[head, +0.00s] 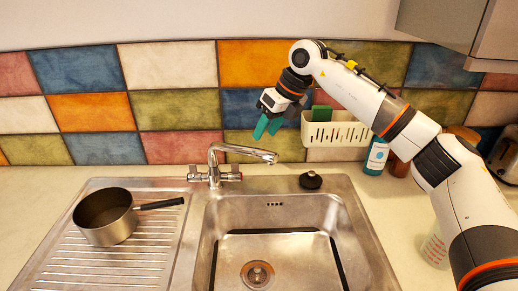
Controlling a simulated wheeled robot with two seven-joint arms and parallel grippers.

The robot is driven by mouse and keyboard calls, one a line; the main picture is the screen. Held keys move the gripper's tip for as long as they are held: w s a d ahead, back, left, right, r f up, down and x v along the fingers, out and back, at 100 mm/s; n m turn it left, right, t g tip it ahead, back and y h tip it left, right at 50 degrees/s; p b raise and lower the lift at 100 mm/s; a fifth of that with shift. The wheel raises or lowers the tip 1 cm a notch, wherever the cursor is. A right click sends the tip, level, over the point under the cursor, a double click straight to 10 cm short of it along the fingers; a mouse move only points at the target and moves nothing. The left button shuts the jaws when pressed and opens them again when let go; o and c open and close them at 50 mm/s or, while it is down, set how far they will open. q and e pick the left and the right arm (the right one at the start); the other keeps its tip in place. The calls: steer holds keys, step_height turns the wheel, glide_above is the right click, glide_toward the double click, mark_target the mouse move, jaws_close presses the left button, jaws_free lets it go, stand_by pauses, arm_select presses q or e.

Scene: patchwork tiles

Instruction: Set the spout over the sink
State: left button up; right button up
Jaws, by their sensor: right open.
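The metal faucet stands on the sink's back rim, and its spout (243,152) reaches right and forward, with its tip above the back part of the sink basin (225,222). My right gripper (266,128) is raised just above and behind the spout tip in the picture, with its green fingers pointing down. It is open and holds nothing, and it looks apart from the spout. My left gripper is not in view.
A saucepan (104,217) sits on the drainboard at the left, its handle pointing right. A black plug (310,180) lies on the back rim. A white caddy (337,130), a blue bottle (376,157) and a white cup (436,250) are at the right.

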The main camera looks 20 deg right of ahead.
steer(key=shift+v, duration=1.55)
